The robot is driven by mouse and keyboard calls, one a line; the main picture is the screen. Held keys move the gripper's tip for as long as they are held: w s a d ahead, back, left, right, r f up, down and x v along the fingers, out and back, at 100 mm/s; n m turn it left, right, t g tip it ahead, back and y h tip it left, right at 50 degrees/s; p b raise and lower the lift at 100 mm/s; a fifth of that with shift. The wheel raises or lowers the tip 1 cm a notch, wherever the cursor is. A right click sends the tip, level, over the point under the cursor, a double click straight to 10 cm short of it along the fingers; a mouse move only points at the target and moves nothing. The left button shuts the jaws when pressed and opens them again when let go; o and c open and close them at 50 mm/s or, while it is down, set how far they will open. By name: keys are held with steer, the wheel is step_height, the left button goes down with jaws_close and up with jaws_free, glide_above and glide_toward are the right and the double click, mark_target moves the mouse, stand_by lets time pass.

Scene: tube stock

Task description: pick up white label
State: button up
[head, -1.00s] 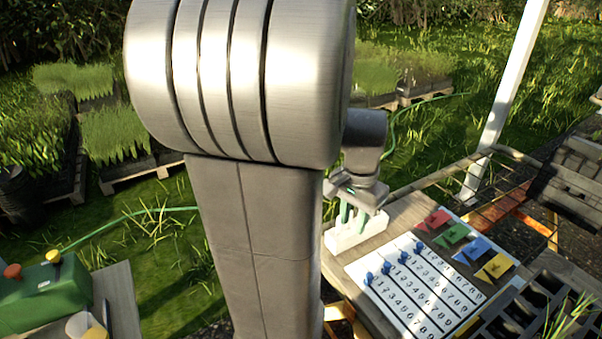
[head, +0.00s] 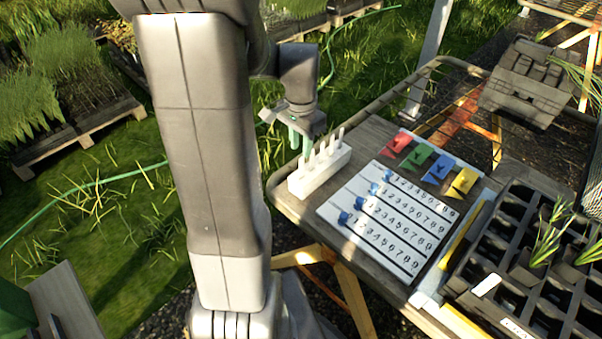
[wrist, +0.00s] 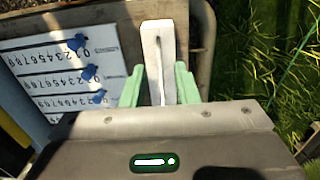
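Several slim white labels (head: 322,147) stand upright in a white block holder (head: 318,175) at the left end of the bench. In the wrist view a thin white label (wrist: 158,62) stands out along the middle of the holder (wrist: 151,30). I see no finger touching the label.
A white number board (head: 390,222) with blue pegs lies beside the holder. A black cell tray (head: 500,243) with plants and a white tag (head: 486,286) is at the right.

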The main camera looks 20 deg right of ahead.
mark_target(302, 159)
steer(key=shift+s+f, duration=0.1)
steer(key=shift+f, duration=2.65)
jaws_close()
